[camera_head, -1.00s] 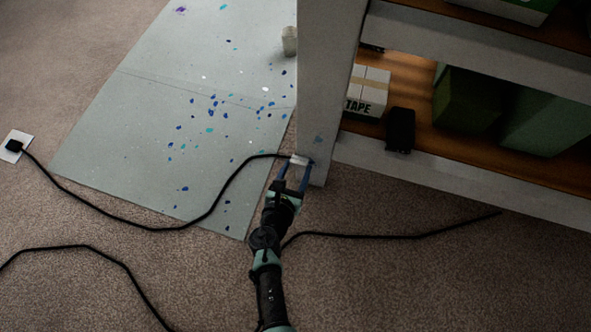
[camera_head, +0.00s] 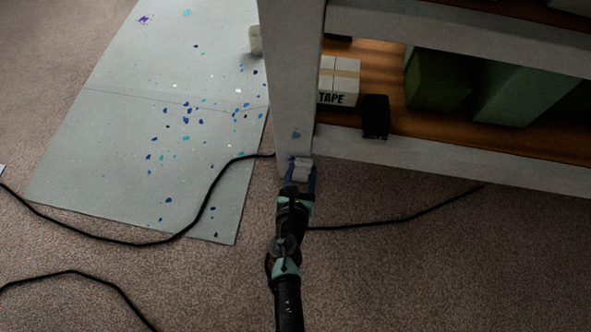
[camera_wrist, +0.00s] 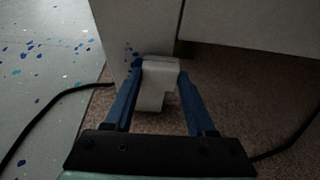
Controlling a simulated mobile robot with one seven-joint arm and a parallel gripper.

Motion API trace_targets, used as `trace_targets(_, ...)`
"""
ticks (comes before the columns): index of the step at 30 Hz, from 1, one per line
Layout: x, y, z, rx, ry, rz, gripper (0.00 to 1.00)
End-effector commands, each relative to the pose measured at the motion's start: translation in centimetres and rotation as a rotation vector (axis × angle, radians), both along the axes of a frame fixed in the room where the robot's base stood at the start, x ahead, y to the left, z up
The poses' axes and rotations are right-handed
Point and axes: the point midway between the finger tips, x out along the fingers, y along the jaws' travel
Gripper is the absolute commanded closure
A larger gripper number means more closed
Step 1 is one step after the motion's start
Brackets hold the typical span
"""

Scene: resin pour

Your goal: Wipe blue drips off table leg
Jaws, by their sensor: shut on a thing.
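The white table leg (camera_head: 292,80) stands upright right of the paint-spotted sheet. A faint blue mark (camera_head: 296,134) shows on it above my gripper, and blue drips (camera_wrist: 131,52) show on its face in the wrist view. My gripper (camera_head: 301,170) is low in front of the leg. Its blue fingers are shut on a white cloth or pad (camera_wrist: 157,84), which also shows in the head view (camera_head: 302,163). The cloth is at the leg's lower part; I cannot tell whether it touches. The leg's foot is partly hidden behind my gripper.
A pale sheet (camera_head: 90,150) with blue and purple spots lies on the carpet at left, with a small pale cup (camera_head: 255,40) on it. Black cables (camera_head: 400,219) cross the floor. The lower shelf holds a tape box (camera_head: 339,82), a black object (camera_head: 376,117) and green boxes (camera_head: 438,80).

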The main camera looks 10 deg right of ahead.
Motion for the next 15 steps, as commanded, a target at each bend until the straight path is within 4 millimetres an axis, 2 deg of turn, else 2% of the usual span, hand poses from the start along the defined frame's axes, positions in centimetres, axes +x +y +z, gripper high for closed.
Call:
trace_targets(5,0.1,0.0,0.3,-0.002,-0.005,-0.004,0.89)
trace_targets(15,1.0,2.6,0.3,-0.002,-0.005,-0.001,0.89)
